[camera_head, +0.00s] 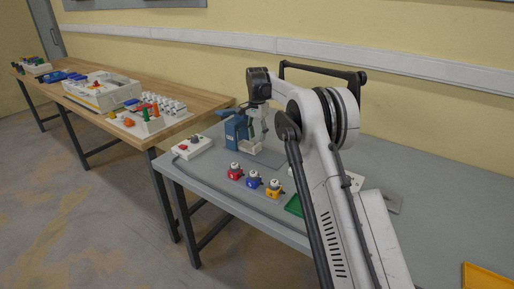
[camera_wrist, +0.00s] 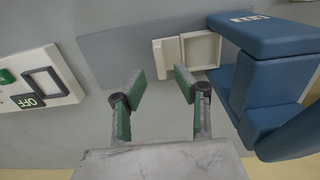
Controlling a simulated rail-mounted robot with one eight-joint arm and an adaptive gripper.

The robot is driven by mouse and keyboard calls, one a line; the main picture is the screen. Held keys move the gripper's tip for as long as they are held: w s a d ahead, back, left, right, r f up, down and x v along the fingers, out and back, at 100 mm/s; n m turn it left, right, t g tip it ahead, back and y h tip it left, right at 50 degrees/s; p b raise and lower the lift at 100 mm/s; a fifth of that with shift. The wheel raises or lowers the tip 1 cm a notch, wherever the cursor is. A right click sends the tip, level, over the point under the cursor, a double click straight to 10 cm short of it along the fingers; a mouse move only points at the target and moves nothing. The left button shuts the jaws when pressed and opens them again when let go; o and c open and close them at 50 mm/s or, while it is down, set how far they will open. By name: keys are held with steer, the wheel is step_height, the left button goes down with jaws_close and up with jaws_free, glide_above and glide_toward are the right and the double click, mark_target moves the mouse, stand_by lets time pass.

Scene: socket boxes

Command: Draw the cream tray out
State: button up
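The cream tray (camera_wrist: 201,49) shows in the wrist view as a shallow, rimmed piece beside the blue machine (camera_wrist: 265,70). A cream block with a raised edge juts from its left side. How far the tray sits inside the machine is hard to tell. My gripper (camera_wrist: 160,84) is open and empty, its two green-padded fingers apart and pointing toward the tray, with a gap between them and it. In the head view my gripper (camera_head: 257,127) hangs just right of the blue machine (camera_head: 235,130), and cream parts (camera_head: 247,147) show low beside it, partly hidden.
A white switch box (camera_wrist: 40,80) marked OFF lies left in the wrist view. In the head view, a control box (camera_head: 192,147) stands left of the machine, and red (camera_head: 235,173), blue (camera_head: 253,181) and yellow (camera_head: 273,190) pieces stand in front. The grey tabletop between is mostly clear.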

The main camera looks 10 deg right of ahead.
mark_target(257, 145)
steer(key=shift+f, duration=2.75)
jaws_close()
